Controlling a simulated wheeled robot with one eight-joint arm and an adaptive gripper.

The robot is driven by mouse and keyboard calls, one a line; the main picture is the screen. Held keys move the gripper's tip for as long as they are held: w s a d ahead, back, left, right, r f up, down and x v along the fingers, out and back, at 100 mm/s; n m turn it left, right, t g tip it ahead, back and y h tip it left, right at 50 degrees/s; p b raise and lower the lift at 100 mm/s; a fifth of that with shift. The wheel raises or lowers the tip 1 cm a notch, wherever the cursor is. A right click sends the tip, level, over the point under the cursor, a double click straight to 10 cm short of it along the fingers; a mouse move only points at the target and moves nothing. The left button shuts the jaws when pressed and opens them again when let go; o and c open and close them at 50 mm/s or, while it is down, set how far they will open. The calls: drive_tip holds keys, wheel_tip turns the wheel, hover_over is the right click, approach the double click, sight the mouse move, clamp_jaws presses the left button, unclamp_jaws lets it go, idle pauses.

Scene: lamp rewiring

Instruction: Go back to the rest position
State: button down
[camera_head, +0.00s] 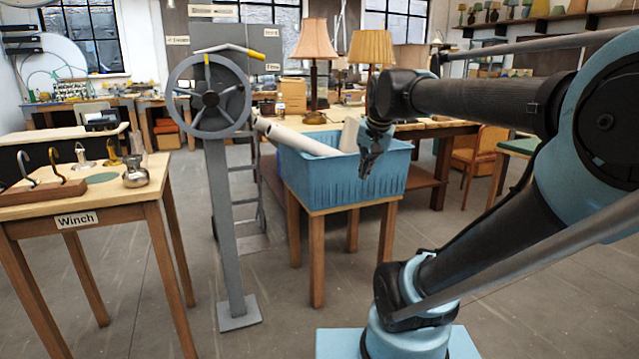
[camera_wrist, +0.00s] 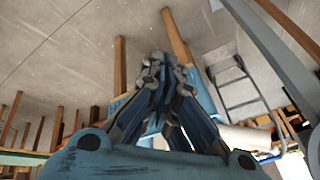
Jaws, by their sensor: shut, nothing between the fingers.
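My gripper (camera_head: 370,160) is in front of the blue crate in the head view, pointing down, with its fingers together and nothing between them. In the wrist view my gripper (camera_wrist: 158,75) also shows with its fingertips closed. My arm reaches in from the right side of the head view. Whether the gripper touches the crate's rim cannot be told.
The blue crate (camera_head: 335,185) stands on a small wooden table and holds a white tube (camera_head: 297,137). Left of it is a grey stand with a handwheel (camera_head: 208,97). A wooden table labelled Winch (camera_head: 77,220) is at the left.

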drive_tip(key=s+d+f+n+g, duration=0.1)
drive_tip(key=s+d+f+n, duration=0.1)
drive_tip(key=s+f, duration=0.6)
drive_tip(key=s+d+f+n+g+h, duration=0.1)
drive_tip(key=s+d+f+n, duration=0.1)
drive_tip(key=s+f, duration=0.6)
wheel_tip(320, 180, down, 5)
drive_tip(key=shift+d+r+g, duration=0.15)
drive_tip(key=shift+d+g, duration=0.15)
drive_tip(key=shift+d, duration=0.55)
